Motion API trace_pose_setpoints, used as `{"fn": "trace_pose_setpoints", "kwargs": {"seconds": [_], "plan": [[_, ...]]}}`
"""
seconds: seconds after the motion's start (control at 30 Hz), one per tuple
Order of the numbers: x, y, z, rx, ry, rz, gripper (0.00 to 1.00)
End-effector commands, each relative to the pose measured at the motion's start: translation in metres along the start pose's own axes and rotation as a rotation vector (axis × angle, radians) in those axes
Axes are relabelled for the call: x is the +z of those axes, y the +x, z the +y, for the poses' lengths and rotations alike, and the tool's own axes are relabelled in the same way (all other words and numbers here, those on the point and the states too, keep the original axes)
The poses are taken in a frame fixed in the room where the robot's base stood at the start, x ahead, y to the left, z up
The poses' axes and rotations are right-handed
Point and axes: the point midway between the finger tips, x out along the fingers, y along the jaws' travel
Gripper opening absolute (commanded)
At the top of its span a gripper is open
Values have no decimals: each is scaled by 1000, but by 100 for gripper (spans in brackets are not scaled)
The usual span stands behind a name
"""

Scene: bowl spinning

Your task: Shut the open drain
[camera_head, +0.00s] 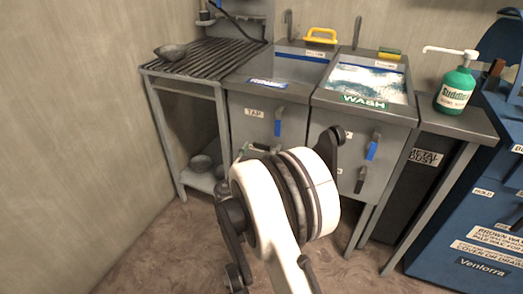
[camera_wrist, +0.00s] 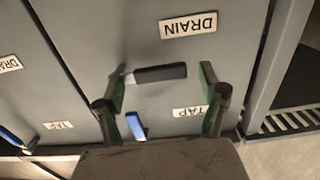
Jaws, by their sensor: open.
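The black drain handle (camera_wrist: 162,73) lies level across the left sink's front in the wrist view, turned crosswise. An upside-down DRAIN label (camera_wrist: 188,25) is beside it. My gripper (camera_wrist: 163,80) is open; its green-padded fingers are on either side of the handle, one near each end, and I cannot tell if they touch it. The same sink's blue tap handle (camera_wrist: 137,125) is between the fingers and the palm, and also shows in the head view (camera_head: 278,122). My arm hides the drain handle in the head view.
The right WASH sink (camera_head: 365,118) has a blue handle (camera_head: 373,146) and a dark handle (camera_head: 360,180), both hanging down. Bowls sit on the rack (camera_head: 206,57) and lower shelf (camera_head: 201,181) at left. A green pump bottle (camera_head: 455,91) stands at right.

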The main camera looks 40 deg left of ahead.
Motion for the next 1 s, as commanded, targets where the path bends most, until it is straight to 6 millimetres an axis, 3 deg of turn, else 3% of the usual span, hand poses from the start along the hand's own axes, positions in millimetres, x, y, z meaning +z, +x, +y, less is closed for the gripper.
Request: {"fn": "trace_pose_setpoints", "kwargs": {"seconds": [0.2, 0.57, 1.0], "plan": [[1, 22, 0, 1, 0, 0, 74], [0, 26, 0, 0, 0, 0, 74], [0, 26, 0, 0, 0, 0, 16]]}}
